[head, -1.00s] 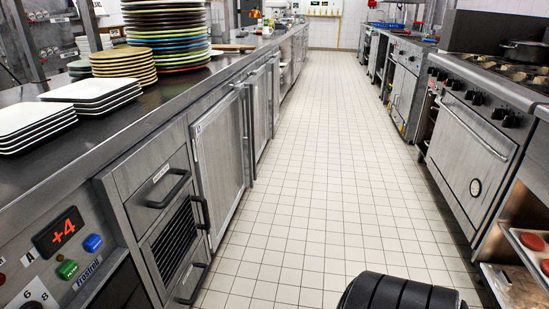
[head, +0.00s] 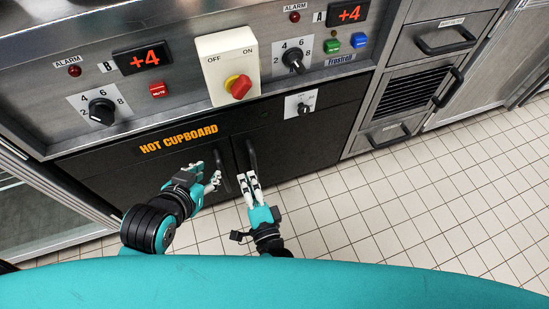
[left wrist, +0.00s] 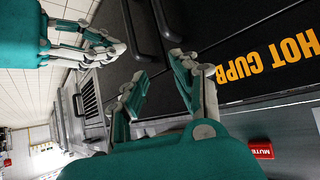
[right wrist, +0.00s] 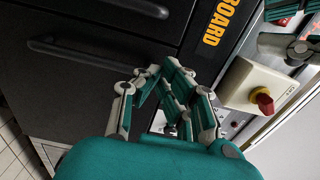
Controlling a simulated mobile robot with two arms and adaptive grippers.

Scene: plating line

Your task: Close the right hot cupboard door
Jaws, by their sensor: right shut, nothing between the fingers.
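The black hot cupboard has two doors under its control panel. The right door (head: 305,147) looks flush or nearly flush with the front; I cannot tell if a small gap is left. Its handle (head: 251,153) stands by the middle seam and also shows in the right wrist view (right wrist: 75,50). My right gripper (head: 249,182) is shut and empty, just below this handle in the head view; contact with the door is unclear. My left gripper (head: 214,178) is open and empty beside the left door's handle (head: 220,163). Its spread fingers show in the left wrist view (left wrist: 155,78).
A control panel with a red rotary switch (head: 238,86) and knobs juts above the doors. A drawer unit (head: 390,130) adjoins on the right. A glass-fronted cabinet (head: 40,210) stands at left. The tiled floor (head: 400,210) at right is clear.

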